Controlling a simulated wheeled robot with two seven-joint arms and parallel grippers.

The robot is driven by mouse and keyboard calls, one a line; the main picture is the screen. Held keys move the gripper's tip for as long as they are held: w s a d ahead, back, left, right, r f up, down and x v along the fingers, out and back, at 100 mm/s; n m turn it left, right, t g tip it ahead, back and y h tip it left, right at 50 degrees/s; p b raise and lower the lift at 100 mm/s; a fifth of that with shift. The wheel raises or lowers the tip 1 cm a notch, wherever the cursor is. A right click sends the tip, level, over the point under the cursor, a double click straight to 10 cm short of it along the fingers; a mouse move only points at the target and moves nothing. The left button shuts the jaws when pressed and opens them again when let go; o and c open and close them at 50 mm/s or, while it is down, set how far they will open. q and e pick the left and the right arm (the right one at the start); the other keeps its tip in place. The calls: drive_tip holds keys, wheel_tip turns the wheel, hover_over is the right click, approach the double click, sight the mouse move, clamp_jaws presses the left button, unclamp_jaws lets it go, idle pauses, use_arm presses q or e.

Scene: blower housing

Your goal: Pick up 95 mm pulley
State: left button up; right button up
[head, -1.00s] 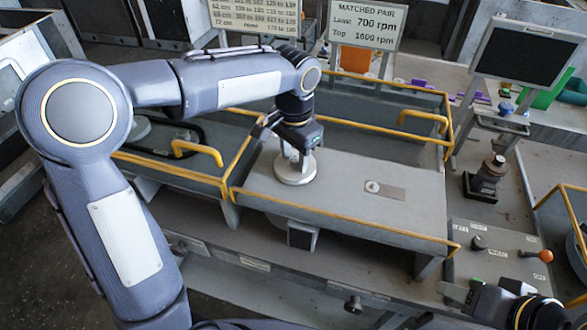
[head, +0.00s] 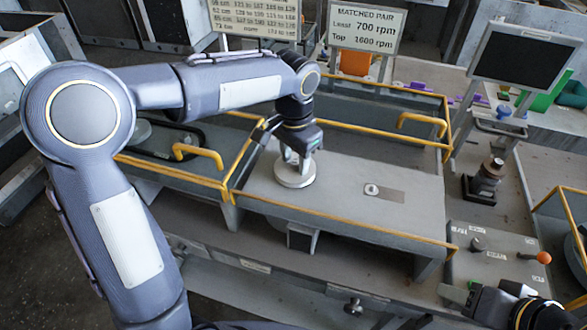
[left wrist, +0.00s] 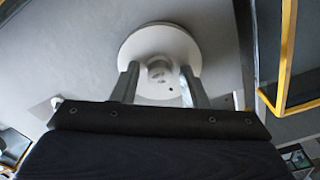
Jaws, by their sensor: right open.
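The 95 mm pulley, as I take it, is a pale grey disc (head: 294,178) with a raised hub, lying flat on the grey bench plate. In the left wrist view the disc (left wrist: 160,35) sits under my left gripper (left wrist: 160,75). The two fingers stand on either side of its small central hub, with a gap showing on both sides. The head view shows my left gripper (head: 297,155) pointing down over the pulley; its fingertips are partly hard to make out. My right gripper (head: 458,290) is open and empty at the lower right, near the control panel.
The bench plate (head: 340,205) has yellow-edged rails around it and a small round fitting (head: 371,189) to the right. A yellow handle (head: 423,121) stands behind. A control panel (head: 495,250) with an orange-knobbed lever and a dark monitor (head: 527,55) are at the right.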

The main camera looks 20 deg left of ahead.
sight(296, 160)
use_arm(q)
drive_tip(key=shift+s+a+f, duration=0.1)
drive_tip(key=shift+s+f, duration=0.1)
drive_tip(key=shift+f, duration=0.75)
drive_tip(key=c, duration=0.4)
drive_tip(key=shift+w+r+p, duration=0.2)
drive_tip(key=shift+r+p, duration=0.55)
drive_tip(key=shift+p, duration=0.05)
drive_tip(key=shift+c, duration=0.3)
drive_tip(key=shift+w+r, duration=0.1)
drive_tip(key=shift+r, duration=0.1)
drive_tip(key=c, duration=0.4)
drive_tip(key=shift+w+r+p, duration=0.1)
drive_tip(key=shift+r+p, duration=0.4)
drive_tip(key=shift+p, duration=0.15)
clamp_jaws()
drive_tip(key=shift+r, duration=0.25)
drive_tip(key=shift+r+p, duration=2.3)
drive_tip(key=shift+r, duration=0.3)
